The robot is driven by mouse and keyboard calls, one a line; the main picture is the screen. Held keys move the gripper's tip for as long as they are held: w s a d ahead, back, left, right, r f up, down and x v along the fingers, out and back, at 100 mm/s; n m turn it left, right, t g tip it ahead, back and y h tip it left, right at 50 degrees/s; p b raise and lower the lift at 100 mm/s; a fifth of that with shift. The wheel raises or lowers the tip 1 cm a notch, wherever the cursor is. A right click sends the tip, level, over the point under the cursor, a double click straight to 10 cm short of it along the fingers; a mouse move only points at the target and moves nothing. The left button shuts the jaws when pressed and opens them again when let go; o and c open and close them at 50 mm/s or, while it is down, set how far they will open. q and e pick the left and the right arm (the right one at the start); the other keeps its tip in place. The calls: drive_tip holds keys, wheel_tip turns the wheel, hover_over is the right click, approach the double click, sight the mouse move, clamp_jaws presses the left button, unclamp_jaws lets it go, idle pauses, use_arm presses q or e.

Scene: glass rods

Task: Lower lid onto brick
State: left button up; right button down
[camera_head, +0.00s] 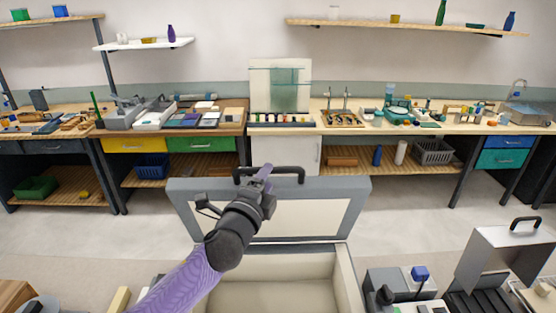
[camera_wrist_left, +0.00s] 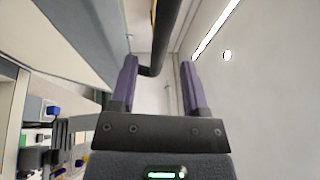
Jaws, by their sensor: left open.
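A grey-framed lid (camera_head: 340,187) with a pale inner panel stands raised at the back of an open box (camera_head: 348,280) with a pale, brick-like lining. The lid has a black bar handle (camera_head: 290,171) on its top edge. My left gripper (camera_head: 264,172) is at the left part of that handle. In the left wrist view, its two purple fingers (camera_wrist_left: 158,68) are apart and the dark handle (camera_wrist_left: 163,35) shows between them. I cannot tell whether they touch it. My right gripper is not in view.
A grey device with a blue knob (camera_head: 419,273) stands right of the box, near a raised metal cover (camera_head: 498,255) with a black handle. A pale block (camera_head: 122,298) lies to the left. Workbenches line the far wall, with clear floor (camera_head: 410,215) between.

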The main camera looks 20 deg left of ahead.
sight(272, 173)
use_arm(q)
drive_tip(key=w, duration=0.5)
drive_tip(key=shift+w+a+r, duration=0.15)
drive_tip(key=shift+w, duration=0.2)
clamp_jaws()
idle(1.1)
